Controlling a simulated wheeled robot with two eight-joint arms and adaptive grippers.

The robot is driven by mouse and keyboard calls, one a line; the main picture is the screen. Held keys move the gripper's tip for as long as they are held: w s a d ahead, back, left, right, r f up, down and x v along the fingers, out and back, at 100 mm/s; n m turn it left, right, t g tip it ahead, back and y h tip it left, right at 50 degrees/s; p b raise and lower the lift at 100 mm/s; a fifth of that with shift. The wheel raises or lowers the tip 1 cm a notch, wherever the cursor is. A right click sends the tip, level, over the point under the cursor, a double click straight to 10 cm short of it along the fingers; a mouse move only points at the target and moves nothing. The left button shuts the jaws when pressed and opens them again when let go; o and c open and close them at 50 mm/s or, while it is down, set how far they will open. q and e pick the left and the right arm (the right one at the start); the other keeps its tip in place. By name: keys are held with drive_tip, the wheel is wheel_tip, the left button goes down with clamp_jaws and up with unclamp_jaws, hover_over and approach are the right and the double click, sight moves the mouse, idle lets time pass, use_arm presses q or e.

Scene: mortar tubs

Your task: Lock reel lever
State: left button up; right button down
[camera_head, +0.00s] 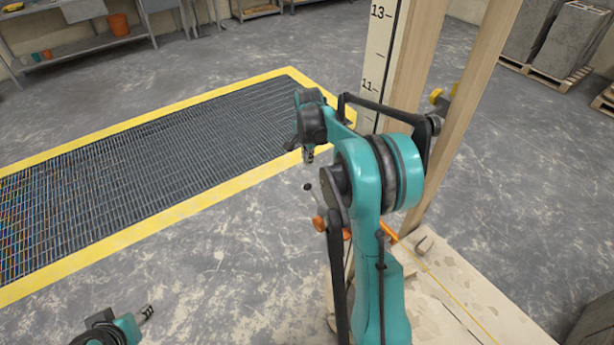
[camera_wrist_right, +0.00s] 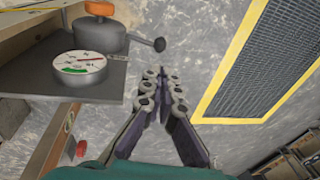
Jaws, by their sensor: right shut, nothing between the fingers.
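In the right wrist view, a dark grey round reel housing (camera_wrist_right: 98,36) with an orange knob (camera_wrist_right: 99,8) on top sits on a dark plate. A short lever ending in a black ball (camera_wrist_right: 160,44) sticks out from it. My right gripper (camera_wrist_right: 165,76) is shut and empty, its fingertips close below the ball in the picture; I see no contact. In the head view my right gripper (camera_head: 308,156) hangs above the floor, and a small black ball (camera_head: 307,187) shows just below it. My left gripper (camera_head: 147,312) is at the bottom left, too small to read.
A white dial (camera_wrist_right: 78,63) with red and green marks lies on the dark plate (camera_wrist_right: 110,83). Wooden posts (camera_head: 470,100) and a numbered white scale (camera_head: 378,50) stand behind my right arm. A yellow-edged floor grating (camera_head: 160,150) lies left. Bare floor surrounds the left gripper.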

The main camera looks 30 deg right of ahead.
sight(307, 185)
drive_tip(key=f+b, duration=0.1)
drive_tip(key=f, duration=0.3)
drive_tip(key=w+f+b, duration=0.1)
drive_tip(key=f+b, duration=0.1)
drive_tip(key=f, duration=0.3)
drive_tip(key=w+d+f+b, duration=0.1)
drive_tip(key=f, duration=0.3)
drive_tip(key=shift+w+d+f, duration=0.1)
drive_tip(key=shift+f, duration=0.2)
drive_tip(key=shift+w, duration=0.1)
